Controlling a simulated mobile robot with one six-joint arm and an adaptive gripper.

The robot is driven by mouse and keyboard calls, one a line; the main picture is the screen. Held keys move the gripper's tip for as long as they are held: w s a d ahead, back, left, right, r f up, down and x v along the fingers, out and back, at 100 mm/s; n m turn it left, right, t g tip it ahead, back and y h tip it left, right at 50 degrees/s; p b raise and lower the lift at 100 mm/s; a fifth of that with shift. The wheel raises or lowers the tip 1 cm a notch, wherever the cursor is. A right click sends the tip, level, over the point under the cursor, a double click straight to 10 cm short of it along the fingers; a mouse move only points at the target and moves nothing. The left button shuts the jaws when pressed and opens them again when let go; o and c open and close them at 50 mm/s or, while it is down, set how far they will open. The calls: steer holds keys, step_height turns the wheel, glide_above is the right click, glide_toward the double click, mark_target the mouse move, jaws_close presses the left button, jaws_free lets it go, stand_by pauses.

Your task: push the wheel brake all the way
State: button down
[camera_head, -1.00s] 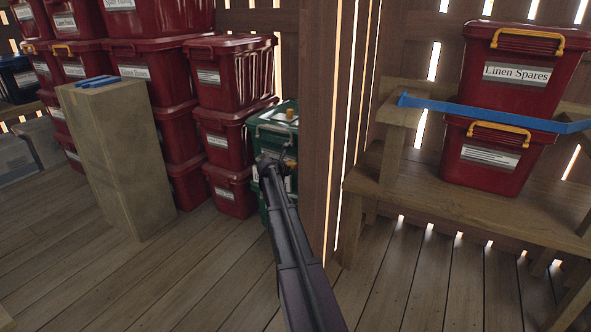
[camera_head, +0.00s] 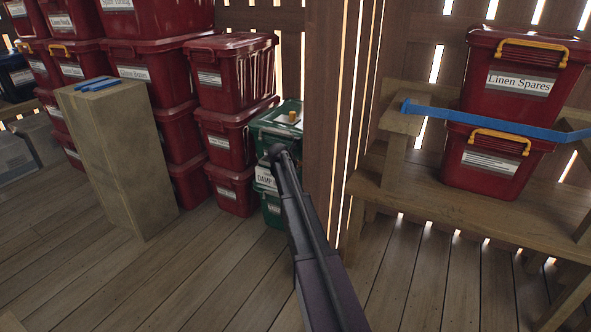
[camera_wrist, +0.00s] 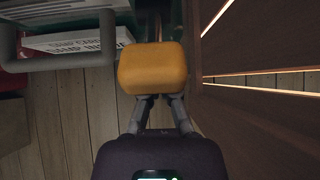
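A yellow-orange block (camera_wrist: 152,68), possibly the wheel brake, is in the middle of the wrist view, right at the ends of my gripper's fingers (camera_wrist: 159,104). It covers the fingertips, so I cannot tell whether they touch, grip or only line up with it. My arm reaches to the bin's front and hides my gripper there. No other part in view clearly reads as a brake.
Stacked red bins (camera_head: 229,135) stand left of the green bin. A wooden post (camera_head: 325,110) is close on its right, and wooden boards (camera_wrist: 262,95) are close in the wrist view. A tall wooden block (camera_head: 120,160) stands left; a bench (camera_head: 450,205) holds red bins right. The floor in front is clear.

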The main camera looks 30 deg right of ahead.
steer(key=shift+w+a+r, duration=0.2)
steer(key=shift+r, duration=0.15)
steer(key=shift+r, duration=0.1)
stand_by(0.3)
steer(key=shift+s, duration=0.15)
steer(key=shift+s+a+f+b, duration=0.65)
steer(key=shift+a+f+b, duration=0.35)
steer(key=shift+f+b, duration=0.95)
steer(key=d+r+p+v, duration=0.1)
steer(key=p+v, duration=0.7)
steer(key=v, duration=0.2)
steer(key=shift+w+p, duration=0.3)
